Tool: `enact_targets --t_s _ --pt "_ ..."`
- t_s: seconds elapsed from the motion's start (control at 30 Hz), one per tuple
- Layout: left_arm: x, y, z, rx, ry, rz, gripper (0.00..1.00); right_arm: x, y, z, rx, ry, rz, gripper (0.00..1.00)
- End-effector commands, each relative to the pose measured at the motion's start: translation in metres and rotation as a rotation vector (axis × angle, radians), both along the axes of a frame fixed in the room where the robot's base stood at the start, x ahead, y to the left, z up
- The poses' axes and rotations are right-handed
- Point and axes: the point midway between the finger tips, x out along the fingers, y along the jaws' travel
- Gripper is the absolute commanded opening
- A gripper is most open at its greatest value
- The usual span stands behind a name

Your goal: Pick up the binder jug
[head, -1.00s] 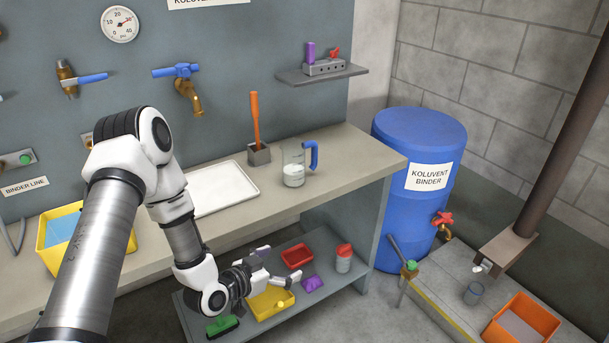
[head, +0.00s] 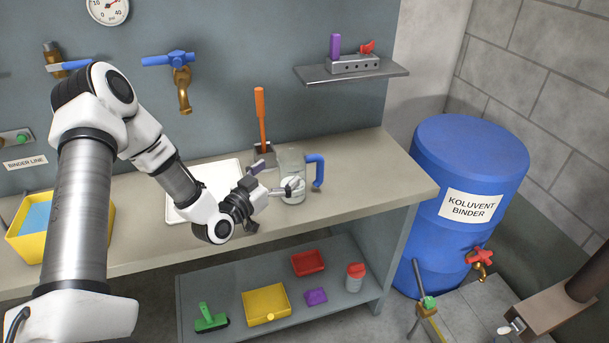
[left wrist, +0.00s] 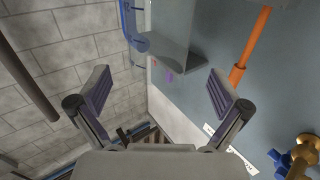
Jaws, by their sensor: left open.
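The binder jug (head: 291,164), clear with pale contents low inside and a blue handle (head: 318,171) on its right side, stands upright on the bench. My left gripper (head: 274,177) is open just left of it in the head view. One finger overlaps the jug's lower front; the other is behind and to the left. I cannot tell if they touch the jug. In the left wrist view, the open fingers (left wrist: 158,95) have nothing between them close up, and the blue handle (left wrist: 131,22) shows at the top. My right gripper is out of view.
A white tray (head: 190,207) lies left of the jug, partly behind my arm. A holder with an orange-handled tool (head: 261,118) stands close behind the gripper. The bench (head: 375,180) is clear right of the jug. A wall shelf (head: 385,71) juts out above.

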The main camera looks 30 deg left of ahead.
Motion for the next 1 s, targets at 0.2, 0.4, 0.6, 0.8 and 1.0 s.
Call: enact_targets --t_s 0.2,0.4,0.6,0.8,1.0 --pt "0.033 -0.007 0.003 0.006 -0.001 -0.005 1.0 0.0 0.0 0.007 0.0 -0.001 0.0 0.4" --pt "0.057 -0.008 0.001 0.0 -0.001 -0.001 1.0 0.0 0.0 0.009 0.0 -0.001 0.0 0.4" --pt "0.057 -0.007 0.0 -0.001 -0.001 0.0 0.93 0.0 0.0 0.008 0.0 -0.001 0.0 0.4" --pt "0.057 -0.007 0.0 -0.001 -0.001 0.0 0.22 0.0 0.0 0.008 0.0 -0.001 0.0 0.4" --pt "0.057 -0.007 0.001 -0.001 -0.001 0.0 0.01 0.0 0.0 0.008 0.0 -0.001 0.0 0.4"
